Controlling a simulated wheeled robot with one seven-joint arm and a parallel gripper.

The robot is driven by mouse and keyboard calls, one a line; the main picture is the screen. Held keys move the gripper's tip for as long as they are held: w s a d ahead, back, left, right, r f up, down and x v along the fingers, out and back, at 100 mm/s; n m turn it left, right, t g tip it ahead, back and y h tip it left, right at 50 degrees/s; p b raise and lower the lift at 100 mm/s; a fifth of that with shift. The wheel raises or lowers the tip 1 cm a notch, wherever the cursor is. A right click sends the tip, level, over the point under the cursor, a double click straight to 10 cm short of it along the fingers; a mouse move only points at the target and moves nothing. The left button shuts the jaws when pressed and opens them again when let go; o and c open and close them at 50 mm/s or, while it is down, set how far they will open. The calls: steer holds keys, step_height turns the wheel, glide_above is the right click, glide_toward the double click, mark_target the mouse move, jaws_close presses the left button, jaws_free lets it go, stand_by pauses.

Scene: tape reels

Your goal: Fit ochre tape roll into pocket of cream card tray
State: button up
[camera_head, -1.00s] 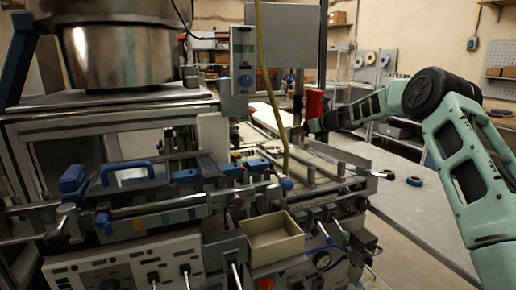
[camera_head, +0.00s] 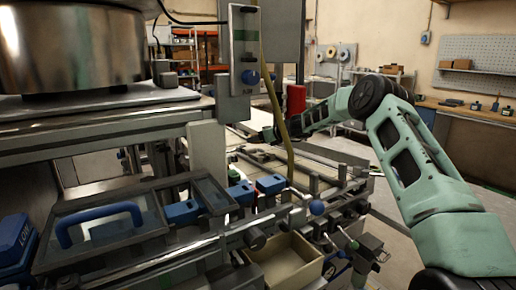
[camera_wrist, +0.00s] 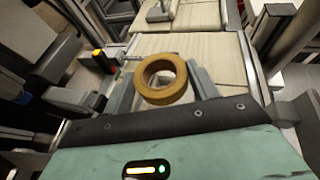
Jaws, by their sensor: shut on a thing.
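The ochre tape roll (camera_wrist: 149,91) is in the wrist view, held between the two fingers of my gripper (camera_wrist: 160,82). The gripper is shut on the roll, with one grey finger on each side of it. The roll's hole faces the wrist camera. Pale, cream-coloured flat panels (camera_wrist: 187,47) lie beyond the roll; I cannot tell whether they are the card tray, and I can make out no pocket. In the head view my arm reaches in from the right, and its end is partly hidden behind the machine, where the roll cannot be made out.
A machine with a large metal bowl (camera_head: 75,50) fills the left. A blue-handled cover (camera_head: 100,222), a red cylinder (camera_head: 296,98) and a hanging yellowish hose (camera_head: 270,75) are close to the arm's reach. An open beige bin (camera_head: 287,262) is at the machine's front.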

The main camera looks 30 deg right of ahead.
step_height(320, 180, down, 4)
steer(key=shift+r, duration=0.15)
steer(key=shift+f+b, duration=0.5)
steer(key=shift+b, duration=0.1)
steer(key=shift+f, duration=0.1)
steer(key=o, duration=1)
steer(key=shift+c, duration=0.2)
